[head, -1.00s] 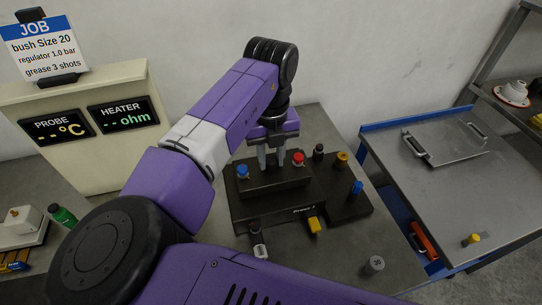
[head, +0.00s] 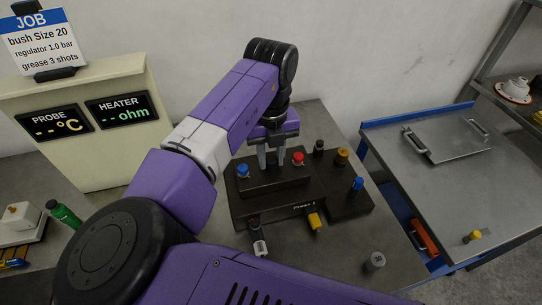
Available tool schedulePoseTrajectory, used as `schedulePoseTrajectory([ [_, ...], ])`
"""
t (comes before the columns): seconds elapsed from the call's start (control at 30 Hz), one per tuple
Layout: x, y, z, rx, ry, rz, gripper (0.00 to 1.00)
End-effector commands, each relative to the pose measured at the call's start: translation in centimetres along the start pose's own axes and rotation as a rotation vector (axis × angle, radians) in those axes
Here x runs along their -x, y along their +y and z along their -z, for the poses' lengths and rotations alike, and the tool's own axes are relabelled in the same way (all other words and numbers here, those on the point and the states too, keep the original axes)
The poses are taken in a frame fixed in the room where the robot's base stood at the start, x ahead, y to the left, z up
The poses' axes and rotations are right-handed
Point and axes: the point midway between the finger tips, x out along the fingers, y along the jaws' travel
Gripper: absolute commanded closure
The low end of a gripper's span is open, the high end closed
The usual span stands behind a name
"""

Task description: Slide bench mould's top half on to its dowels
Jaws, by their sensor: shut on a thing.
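My gripper (head: 271,158) points down and is shut at the middle of a dark flat block (head: 270,177), which looks like the mould's top half. A blue knob (head: 243,171) and a red knob (head: 298,159) stand at its two ends. The block is over a wider dark base (head: 270,207) marked "Press 1". I cannot tell whether it rests on the base or is a little above it. No dowels can be made out. What the fingers grip is partly hidden.
Black, orange and blue (head: 357,184) fittings stand on the base's right side. A yellow lever (head: 315,221) and a black-and-white fitting (head: 258,242) are at its front. A grey cylinder (head: 375,262) stands front right. A steel table (head: 440,185) is to the right.

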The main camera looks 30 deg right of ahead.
Motion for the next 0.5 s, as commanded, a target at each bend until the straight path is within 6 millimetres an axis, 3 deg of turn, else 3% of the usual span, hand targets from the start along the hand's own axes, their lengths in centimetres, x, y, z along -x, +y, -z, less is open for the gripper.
schedulePoseTrajectory([
  [0.47, -0.21, -0.01, 0.00, 0.000, 0.000, 0.001, 1.00],
  [0.5, -0.20, -0.01, 0.00, 0.000, 0.000, 0.000, 0.66],
])
